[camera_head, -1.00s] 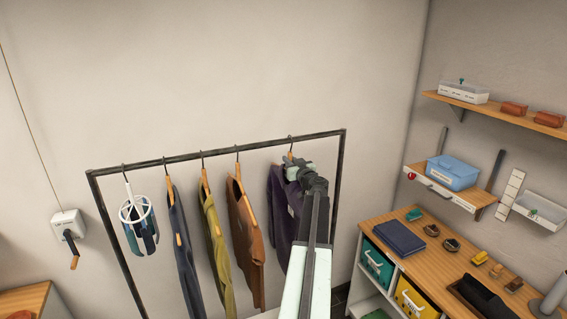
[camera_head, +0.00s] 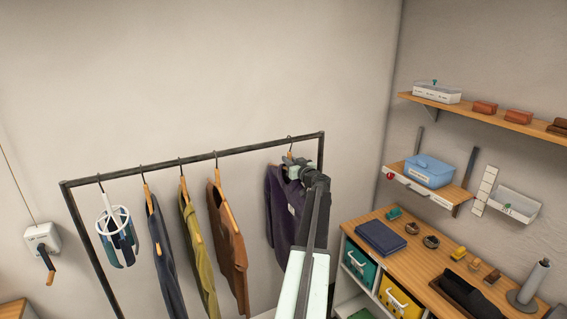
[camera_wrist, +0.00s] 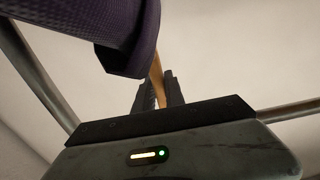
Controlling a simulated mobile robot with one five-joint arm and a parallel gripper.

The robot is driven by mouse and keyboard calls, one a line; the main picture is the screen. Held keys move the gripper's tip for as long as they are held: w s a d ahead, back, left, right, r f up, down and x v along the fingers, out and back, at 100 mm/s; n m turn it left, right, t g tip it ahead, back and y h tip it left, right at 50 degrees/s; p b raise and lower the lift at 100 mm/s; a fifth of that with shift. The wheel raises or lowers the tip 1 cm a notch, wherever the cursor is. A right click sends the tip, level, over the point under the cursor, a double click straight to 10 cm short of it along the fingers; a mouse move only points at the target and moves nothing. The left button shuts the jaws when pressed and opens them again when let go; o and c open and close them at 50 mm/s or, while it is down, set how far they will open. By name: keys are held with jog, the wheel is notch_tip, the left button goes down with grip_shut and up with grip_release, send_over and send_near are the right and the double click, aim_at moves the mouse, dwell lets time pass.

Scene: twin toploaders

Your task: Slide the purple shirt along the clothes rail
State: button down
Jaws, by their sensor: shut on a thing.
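The purple shirt (camera_head: 281,205) hangs from its wooden hanger on the dark clothes rail (camera_head: 245,150), near the rail's right end. My gripper (camera_head: 297,164) is at the top of this hanger, just below the rail. In the wrist view, my gripper (camera_wrist: 158,92) is shut on the wooden hanger (camera_wrist: 156,75), which passes between its two dark fingers. The purple cloth (camera_wrist: 125,35) hangs close beside the fingers. My arm hides part of the shirt's right side in the head view.
A brown shirt (camera_head: 229,245), an olive shirt (camera_head: 197,250), a dark blue garment (camera_head: 163,250) and a white round hanging rack (camera_head: 115,235) hang to the left. A clear rail gap separates brown from purple. A wooden-topped cabinet (camera_head: 420,262) stands right.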

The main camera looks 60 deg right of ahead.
jog(key=s+d, duration=0.4)
jog(key=d, duration=0.1)
jog(key=shift+d, duration=0.25)
jog(key=shift+f, duration=0.25)
dwell(1.0)
jog(key=c, duration=1.3)
grip_release()
jog(key=shift+a, duration=0.1)
